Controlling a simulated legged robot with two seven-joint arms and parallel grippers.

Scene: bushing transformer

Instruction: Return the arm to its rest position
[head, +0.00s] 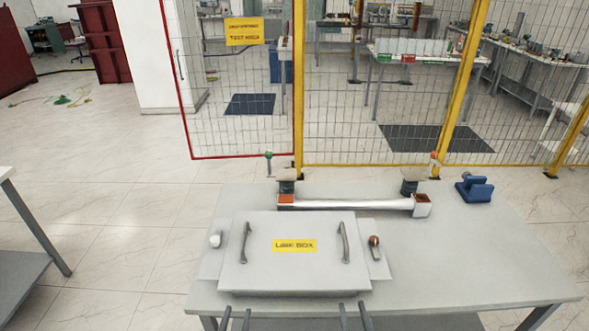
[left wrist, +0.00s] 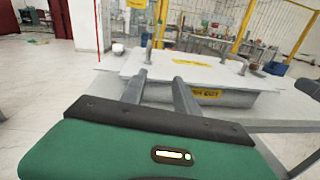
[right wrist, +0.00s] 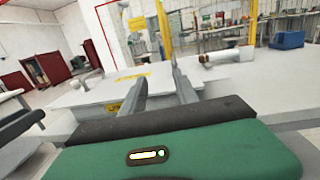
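My left gripper (head: 235,319) shows only its two fingertips at the bottom edge of the head view, in front of the link box (head: 294,272). My right gripper (head: 355,317) shows likewise, further right. In the left wrist view, my left gripper (left wrist: 160,92) has its fingers apart with nothing between them. In the right wrist view, my right gripper (right wrist: 158,88) is also open and empty. Both point toward the box, a grey case with two handles and a yellow label. Most of both arms is out of the head view.
The grey table (head: 470,260) has free room right of the box. A silver bar assembly (head: 350,204) lies behind the box, and a blue tool (head: 474,188) stands at the back right. A wire fence (head: 370,90) closes the area behind.

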